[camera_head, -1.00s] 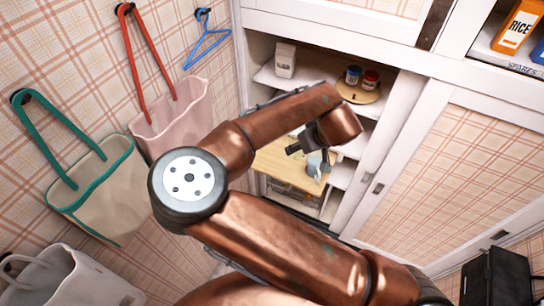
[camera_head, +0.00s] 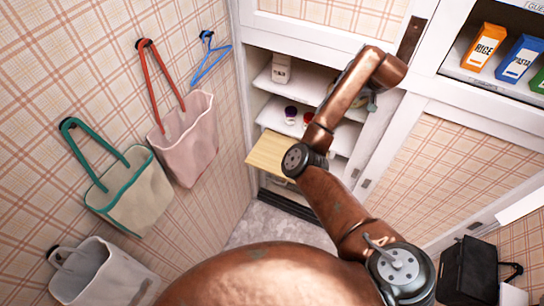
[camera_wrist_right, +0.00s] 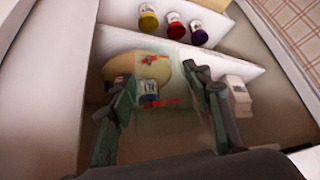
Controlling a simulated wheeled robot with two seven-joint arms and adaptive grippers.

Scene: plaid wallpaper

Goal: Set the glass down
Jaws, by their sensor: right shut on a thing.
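My right gripper (camera_head: 368,100) is at the right side of the cupboard's upper shelf, partly hidden behind my own arm in the head view. In the right wrist view its two green fingers (camera_wrist_right: 165,102) stand apart around a faint, clear glass (camera_wrist_right: 178,122). They are shut on it. The glass is hard to make out, and I cannot tell whether its base touches the shelf. A round wooden turntable (camera_wrist_right: 172,72) and a jar with a blue label (camera_wrist_right: 151,88) show close behind it. My left gripper is not in view.
A white box (camera_head: 281,68) stands on the upper shelf (camera_head: 310,84); it also shows beside the right finger in the wrist view (camera_wrist_right: 238,97). Yellow (camera_wrist_right: 148,18), red (camera_wrist_right: 174,26) and purple (camera_wrist_right: 198,33) jars stand on another shelf. A wooden board (camera_head: 268,155) juts out lower down.

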